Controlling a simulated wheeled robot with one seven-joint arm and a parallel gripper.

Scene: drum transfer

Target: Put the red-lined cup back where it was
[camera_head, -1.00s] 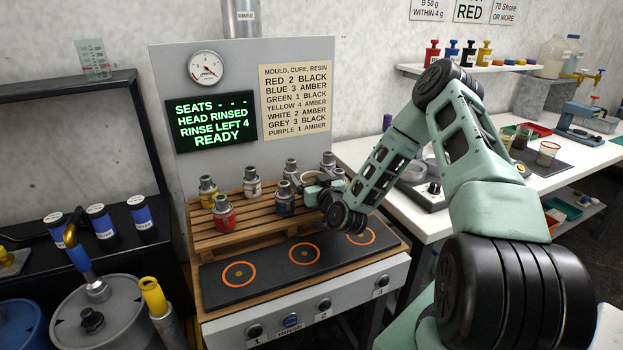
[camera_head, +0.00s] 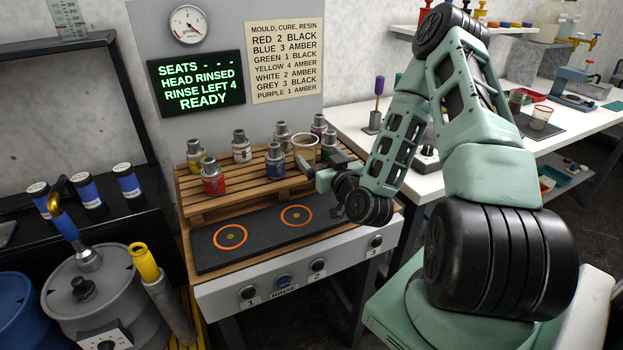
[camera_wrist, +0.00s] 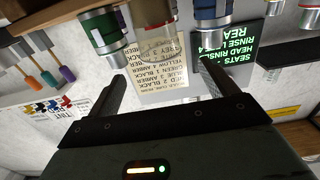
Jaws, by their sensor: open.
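A clear, amber-tinted cup (camera_head: 305,149) stands upright at the right of the wooden pallet, among the capped canisters. My gripper (camera_head: 318,170) is open and empty in front of the cup. In the wrist view its fingers (camera_wrist: 162,72) spread to either side, with the cup beyond their tips. Another cup (camera_head: 540,117) with a reddish upper band stands on the dark mat on the right bench.
Canisters crowd the cup: a blue-banded one (camera_head: 275,161) to its left and a purple-banded one (camera_head: 319,127) behind. A red canister (camera_head: 213,178) stands further left. The black plate (camera_head: 262,238) with orange rings, in front, is bare where visible.

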